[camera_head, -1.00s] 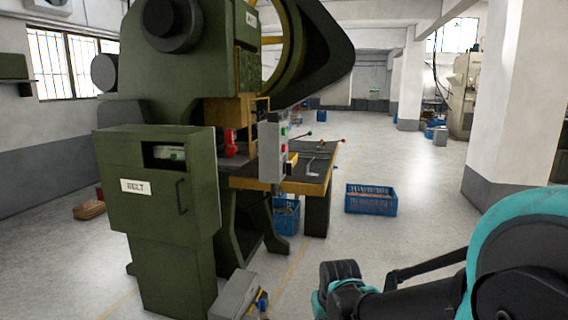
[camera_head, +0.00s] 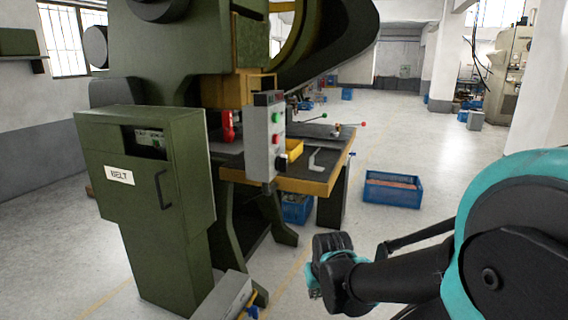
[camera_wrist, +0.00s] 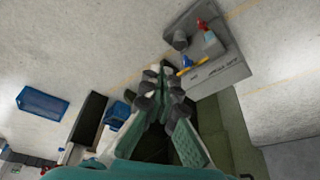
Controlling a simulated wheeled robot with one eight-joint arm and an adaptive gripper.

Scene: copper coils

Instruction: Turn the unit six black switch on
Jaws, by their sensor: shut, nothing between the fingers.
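A grey upright control box (camera_head: 262,150) stands in front of the green press in the head view. It carries a green button (camera_head: 277,117), a red button (camera_head: 276,139) and a black switch (camera_head: 282,161) below them. The dark label at its top is too small to read. My gripper (camera_wrist: 163,72) is shut and empty in the wrist view, over the floor and apart from other things. A second grey box (camera_wrist: 212,58) there has a dark grey knob, a red part and blue and yellow parts. The black switch's setting cannot be told.
A green cabinet marked BELT (camera_head: 140,190) stands left of the control box. A blue crate (camera_head: 393,189) sits on the floor. The floor between crate and press is clear.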

